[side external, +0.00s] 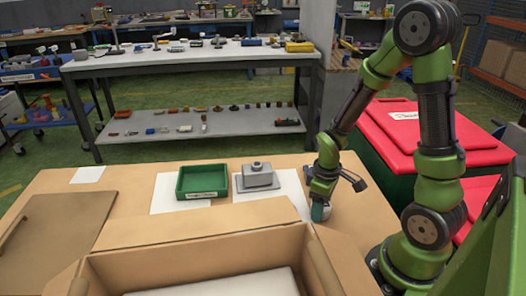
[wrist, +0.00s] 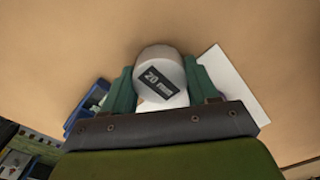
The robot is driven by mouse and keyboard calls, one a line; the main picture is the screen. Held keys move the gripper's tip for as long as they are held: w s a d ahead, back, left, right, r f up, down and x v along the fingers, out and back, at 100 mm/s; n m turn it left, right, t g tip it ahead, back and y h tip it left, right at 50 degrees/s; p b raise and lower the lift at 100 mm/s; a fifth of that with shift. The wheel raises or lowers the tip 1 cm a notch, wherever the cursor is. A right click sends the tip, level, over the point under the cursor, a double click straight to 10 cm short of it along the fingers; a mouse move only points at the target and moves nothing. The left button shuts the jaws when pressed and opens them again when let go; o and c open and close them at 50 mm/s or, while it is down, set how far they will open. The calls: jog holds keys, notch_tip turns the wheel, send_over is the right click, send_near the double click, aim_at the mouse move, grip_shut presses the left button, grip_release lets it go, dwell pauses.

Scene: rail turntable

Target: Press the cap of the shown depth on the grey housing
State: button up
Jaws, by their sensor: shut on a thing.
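My gripper (side external: 319,212) is low over the right part of the table, to the right of the grey housing and apart from it. In the wrist view my gripper (wrist: 161,88) has its two green fingers shut on a pale grey round cap (wrist: 158,62). A dark label on the cap reads "20 mm". In the side view the fingers mostly hide the cap. The grey housing (side external: 257,178) stands on a flat grey base, with a small round part on top. I cannot tell whether the cap touches the table.
A green tray (side external: 181,184) with a label too small to read stands left of the housing. An open cardboard box (side external: 190,236) fills the front. A brown board (side external: 58,220) lies at the left. White sheets lie on the table (side external: 140,182). Red-lidded bins (side external: 410,135) stand behind right.

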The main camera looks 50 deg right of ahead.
notch_tip(320, 180, up, 8)
jog(key=shift+r, duration=0.25)
jog(key=shift+a+r, duration=0.1)
jog(key=shift+r, duration=0.1)
jog(key=w, duration=0.7)
jog(key=w+r, duration=0.1)
jog(key=w, duration=0.6)
jog(key=w+r, duration=0.1)
jog(key=w, duration=0.6)
jog(key=shift+w+r, duration=0.25)
jog(key=shift+w, duration=0.05)
jog(key=shift+w+a+r, duration=0.1)
jog(key=shift+w+r, duration=0.05)
jog(key=shift+r, duration=0.2)
jog(key=shift+f, duration=0.1)
